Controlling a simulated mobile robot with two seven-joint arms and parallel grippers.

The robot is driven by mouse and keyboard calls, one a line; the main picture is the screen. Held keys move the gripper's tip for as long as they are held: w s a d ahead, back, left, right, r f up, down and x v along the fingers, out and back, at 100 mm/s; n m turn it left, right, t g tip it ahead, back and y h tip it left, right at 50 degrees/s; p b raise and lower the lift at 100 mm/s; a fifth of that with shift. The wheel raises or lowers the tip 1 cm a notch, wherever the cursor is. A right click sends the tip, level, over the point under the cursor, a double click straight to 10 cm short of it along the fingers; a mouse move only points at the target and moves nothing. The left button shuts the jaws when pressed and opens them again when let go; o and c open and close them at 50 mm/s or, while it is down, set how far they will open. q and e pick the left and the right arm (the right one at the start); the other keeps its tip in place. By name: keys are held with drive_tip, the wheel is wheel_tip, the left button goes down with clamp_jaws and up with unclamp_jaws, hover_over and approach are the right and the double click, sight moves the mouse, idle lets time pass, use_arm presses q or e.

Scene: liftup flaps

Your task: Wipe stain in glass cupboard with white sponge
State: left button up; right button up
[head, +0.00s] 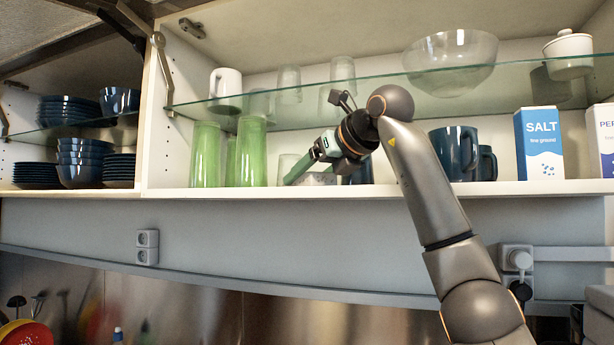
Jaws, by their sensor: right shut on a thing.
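My right gripper (300,170) reaches into the open cupboard (400,188), just above its bottom shelf. It is shut on a pale, whitish block that looks like the white sponge (319,179). The sponge is low at the shelf surface, partly hidden by the gripper; I cannot tell whether it touches the shelf. Several green glasses (205,155) stand just left of the gripper, and a clear glass (287,165) is close behind it. I cannot make out a stain. My left gripper is not in view.
A glass shelf (370,82) above my gripper carries a white mug (225,82), clear glasses and a glass bowl (450,62). Dark blue mugs (452,150) and a salt box (539,143) stand right of my arm. Blue dishes (80,160) fill the left compartment.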

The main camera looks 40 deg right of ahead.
drive_tip(key=shift+s+d+f, duration=0.1)
drive_tip(key=shift+s+d, duration=0.85)
drive_tip(key=shift+s, duration=1)
drive_tip(key=shift+s+d, duration=0.9)
drive_tip(key=shift+s, duration=1)
drive_tip(key=shift+s+d+f, duration=0.1)
drive_tip(key=shift+s+d, duration=0.85)
drive_tip(key=shift+s, duration=1)
drive_tip(key=shift+s+r, duration=0.1)
drive_tip(key=shift+r, duration=0.05)
drive_tip(key=shift+w+a, duration=0.45)
drive_tip(key=shift+w, duration=0.4)
drive_tip(key=shift+w+a, duration=0.4)
drive_tip(key=shift+w, duration=0.4)
drive_tip(key=shift+w+a, duration=0.45)
drive_tip(key=shift+w, duration=0.4)
drive_tip(key=shift+w+a+f, duration=0.1)
drive_tip(key=shift+w+a, duration=0.4)
drive_tip(key=shift+w, duration=0.65)
drive_tip(key=shift+w+a+f, duration=0.1)
drive_tip(key=shift+w+a, duration=0.4)
drive_tip(key=shift+w, duration=0.6)
drive_tip(key=shift+w+a+f, duration=0.1)
drive_tip(key=shift+w+a, duration=0.4)
drive_tip(key=shift+w, duration=0.65)
